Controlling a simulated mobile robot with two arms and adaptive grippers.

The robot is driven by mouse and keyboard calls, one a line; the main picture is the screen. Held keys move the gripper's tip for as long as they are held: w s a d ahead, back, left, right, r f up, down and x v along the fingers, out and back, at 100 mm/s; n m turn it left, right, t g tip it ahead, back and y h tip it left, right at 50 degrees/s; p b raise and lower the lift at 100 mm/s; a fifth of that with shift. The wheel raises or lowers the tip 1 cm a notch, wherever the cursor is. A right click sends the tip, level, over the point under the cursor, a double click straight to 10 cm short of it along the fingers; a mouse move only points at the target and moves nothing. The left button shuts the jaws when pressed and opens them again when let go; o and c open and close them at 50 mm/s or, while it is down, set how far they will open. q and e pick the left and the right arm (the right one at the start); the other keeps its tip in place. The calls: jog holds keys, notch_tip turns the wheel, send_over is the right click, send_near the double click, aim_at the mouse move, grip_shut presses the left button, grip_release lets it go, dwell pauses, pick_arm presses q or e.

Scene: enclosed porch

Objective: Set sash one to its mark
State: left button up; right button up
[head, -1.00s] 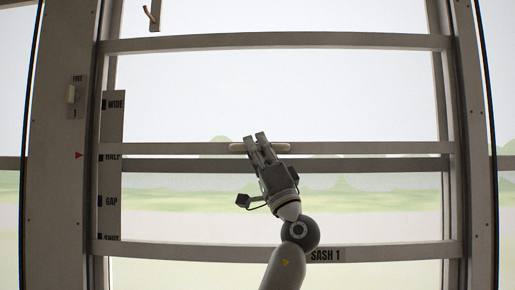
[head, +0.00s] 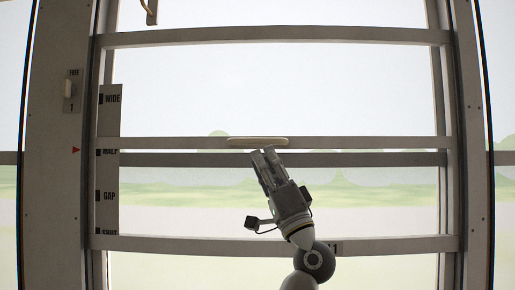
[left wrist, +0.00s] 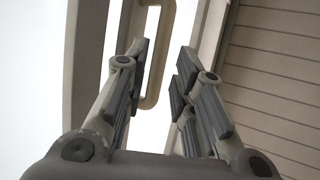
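Sash one is the light frame whose lower rail (head: 180,243) carries a label, mostly hidden behind my left arm. A cream bar handle (head: 258,141) sits on its middle rail; it also shows in the left wrist view (left wrist: 158,65). A scale strip (head: 108,175) at the left reads WIDE, HALF, GAP and SHUT from top down. A red pointer (head: 76,150) on the left post is about level with HALF. My left gripper (head: 262,153) is just below the handle in the head view. Its fingers (left wrist: 164,65) are apart, with nothing gripped. My right gripper is not in view.
A small plate marked FREE and 1 with a pale lever (head: 68,88) is on the left post (head: 50,200). A hook-like piece (head: 150,10) hangs at the top. Posts stand on both sides; glass fills the openings.

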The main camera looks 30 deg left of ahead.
pick_arm(q)
jog(key=v, duration=0.5)
jog(key=shift+d+f, duration=0.1)
jog(key=shift+f, duration=0.1)
dwell(0.3)
